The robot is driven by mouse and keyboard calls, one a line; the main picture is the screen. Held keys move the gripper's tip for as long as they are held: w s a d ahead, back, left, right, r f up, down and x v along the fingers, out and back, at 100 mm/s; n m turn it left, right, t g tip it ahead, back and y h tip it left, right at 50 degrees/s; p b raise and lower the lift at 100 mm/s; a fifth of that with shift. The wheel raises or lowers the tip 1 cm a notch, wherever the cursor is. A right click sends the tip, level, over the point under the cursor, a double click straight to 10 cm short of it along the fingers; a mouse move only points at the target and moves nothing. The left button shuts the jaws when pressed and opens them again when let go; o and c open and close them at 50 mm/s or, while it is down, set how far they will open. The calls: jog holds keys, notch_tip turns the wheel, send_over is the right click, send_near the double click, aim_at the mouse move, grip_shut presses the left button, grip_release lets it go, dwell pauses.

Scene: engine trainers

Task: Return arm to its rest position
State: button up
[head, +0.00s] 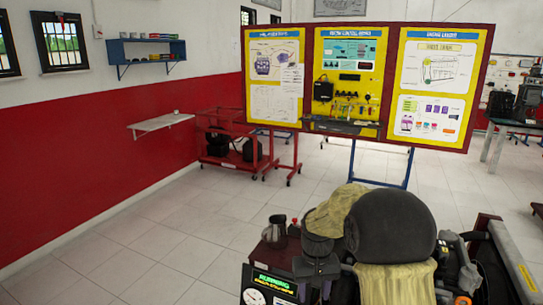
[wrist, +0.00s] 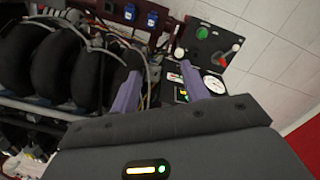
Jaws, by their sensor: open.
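My gripper (wrist: 160,80) shows in the wrist view, with two purple fingers spread apart and nothing between them. It is open above an engine trainer. The engine (wrist: 65,65), with thick black curved tubes and grey hoses, lies left of and beneath the fingers. A dark control panel (wrist: 207,42) with a green button, a red knob and a white dial lies just beyond the right finger. In the head view, a panel with a green "RUNNING" display (head: 272,281) and a dial stands at the bottom.
A large red-framed display board (head: 394,87) stands behind the trainer. A red wheeled frame (head: 233,147) and a wall shelf (head: 160,124) are at the left. A bench (head: 493,142) is at the far right. The tiled floor (head: 150,245) at the left is clear.

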jog(key=s+d+r+t+p, duration=0.1)
jog(key=s+d+r+p, duration=0.1)
jog(key=s, duration=0.7)
jog(key=s+d+r+m+t+p, duration=0.1)
jog(key=s+r, duration=0.3)
jog(key=s, duration=0.5)
jog(key=shift+d+t+p, duration=0.6)
jog(key=shift+d+p, duration=0.05)
jog(key=shift+p, duration=0.1)
dwell(0.6)
